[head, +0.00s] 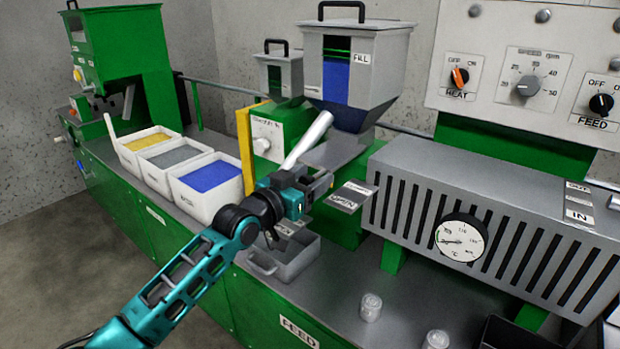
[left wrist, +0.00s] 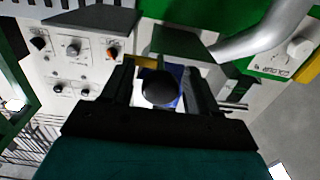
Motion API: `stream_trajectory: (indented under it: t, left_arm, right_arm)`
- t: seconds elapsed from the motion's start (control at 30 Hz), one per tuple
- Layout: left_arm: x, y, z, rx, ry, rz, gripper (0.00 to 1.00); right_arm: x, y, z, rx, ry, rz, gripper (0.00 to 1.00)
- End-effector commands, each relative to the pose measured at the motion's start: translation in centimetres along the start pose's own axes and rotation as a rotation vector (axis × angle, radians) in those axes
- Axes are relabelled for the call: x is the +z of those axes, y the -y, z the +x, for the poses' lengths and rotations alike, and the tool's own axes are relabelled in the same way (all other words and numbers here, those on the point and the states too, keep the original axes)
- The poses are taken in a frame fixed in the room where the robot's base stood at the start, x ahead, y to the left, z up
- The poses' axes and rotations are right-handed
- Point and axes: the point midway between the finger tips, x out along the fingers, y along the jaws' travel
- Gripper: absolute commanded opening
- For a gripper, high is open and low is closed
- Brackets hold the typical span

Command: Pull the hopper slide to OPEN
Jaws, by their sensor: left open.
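The grey hopper (head: 385,50) with a blue-filled window and a FILL label stands at the back centre. Below it, a small plate (head: 350,196) carries an OPEN label and a second label above it. My left gripper (head: 322,186) is open just left of this plate, below the hopper's throat. In the left wrist view a dark round knob (left wrist: 160,88) shows between my left gripper's two fingers (left wrist: 160,95). I cannot tell whether the fingers touch it. The slide itself is mostly hidden behind the gripper in the head view. My right gripper is not in view.
A slanted pale tube (head: 308,140) rises just behind the gripper. White bins (head: 208,180) of pellets stand left. A grey tray (head: 288,262) sits below the gripper. A slotted grey housing (head: 490,215) with a gauge stands right. Glass jars (head: 371,306) stand at the front.

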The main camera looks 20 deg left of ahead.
Motion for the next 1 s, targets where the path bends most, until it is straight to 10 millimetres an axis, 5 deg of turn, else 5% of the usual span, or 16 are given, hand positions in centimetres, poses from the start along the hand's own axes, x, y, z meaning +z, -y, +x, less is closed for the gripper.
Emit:
stream_trajectory:
  t: [0.27,0.7,1.0]
  left_arm:
    - [0.1,0.0,-1.5,0.0,0.002,0.0,0.59]
    - [0.1,0.0,-9.9,0.0,0.004,0.002,0.59]
    - [0.0,0.0,-12.7,-0.001,0.0,0.001,0.59]
  right_arm:
    - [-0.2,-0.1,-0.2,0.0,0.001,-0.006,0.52]
    - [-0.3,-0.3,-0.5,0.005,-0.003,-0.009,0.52]
    - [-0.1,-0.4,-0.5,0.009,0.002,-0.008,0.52]
